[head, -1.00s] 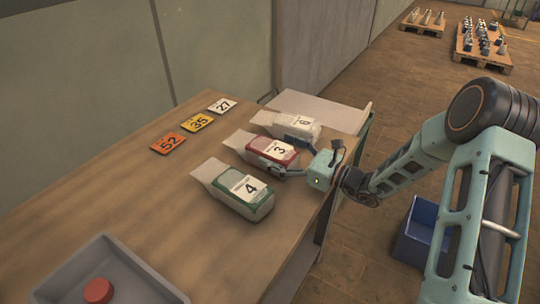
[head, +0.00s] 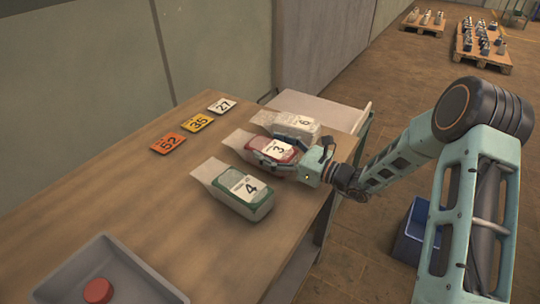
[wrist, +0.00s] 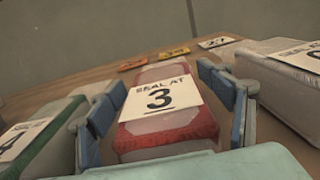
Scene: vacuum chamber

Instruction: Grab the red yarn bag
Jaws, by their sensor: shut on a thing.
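The red yarn bag (head: 262,146), with a white label reading 3, lies on the wooden table between two other bags. In the wrist view the red bag (wrist: 170,125) sits between the two blue-padded fingers, its label facing up. My gripper (head: 281,153) is shut on the red bag, one finger along each side. The bag appears to rest on the table; I cannot tell if it is lifted at all. The fingers hide parts of its sides.
A green bag labelled 4 (head: 233,204) lies close on the near side and a white bag labelled 6 (head: 290,128) close on the far side. Number cards, including an orange 52 (head: 168,145), lie toward the wall. A grey tray (head: 150,279) holds a red round object (head: 98,290).

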